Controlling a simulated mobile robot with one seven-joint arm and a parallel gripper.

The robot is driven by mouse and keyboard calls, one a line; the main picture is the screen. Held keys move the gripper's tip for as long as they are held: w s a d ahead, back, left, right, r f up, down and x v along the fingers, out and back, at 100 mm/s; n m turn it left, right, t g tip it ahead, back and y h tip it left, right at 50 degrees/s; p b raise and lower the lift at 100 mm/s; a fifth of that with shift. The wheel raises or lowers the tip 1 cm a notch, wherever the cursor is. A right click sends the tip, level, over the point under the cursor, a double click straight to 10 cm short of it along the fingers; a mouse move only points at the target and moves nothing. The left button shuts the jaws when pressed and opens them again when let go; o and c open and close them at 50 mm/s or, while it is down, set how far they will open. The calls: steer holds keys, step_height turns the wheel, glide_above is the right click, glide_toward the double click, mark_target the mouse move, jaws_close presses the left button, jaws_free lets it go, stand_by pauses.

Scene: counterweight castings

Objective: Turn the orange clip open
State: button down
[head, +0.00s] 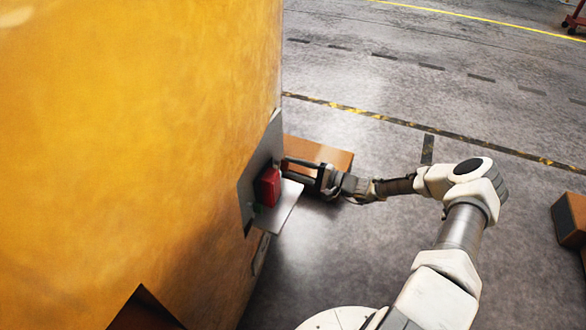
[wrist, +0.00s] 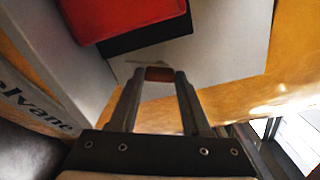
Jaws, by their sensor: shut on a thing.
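The orange clip (wrist: 159,74) shows in the wrist view as a small, dark orange-brown block between my fingertips. My gripper (wrist: 158,82) is shut on it, with a finger on either side. In the head view my gripper (head: 289,168) reaches in from the right to the grey metal plate on the yellow casting; the clip is too small there to make out clearly. A red box (head: 269,186) sits on the plate beside my fingers. It also shows at the top of the wrist view (wrist: 125,15), with a black part below it.
The large yellow casting (head: 130,130) fills the left. A grey plate (head: 290,205) with a ledge juts from it. An orange-brown block (head: 320,153) lies on the floor behind my gripper, and another (head: 571,220) at the far right. Floor between is open.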

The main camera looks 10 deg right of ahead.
steer(key=shift+n, duration=2)
steer(key=shift+c, duration=1.8)
jaws_free()
steer(key=shift+d, duration=0.1)
steer(key=p+v, duration=0.1)
steer(key=v, duration=1.6)
steer(key=shift+s, duration=0.15)
steer(key=shift+r, duration=0.1)
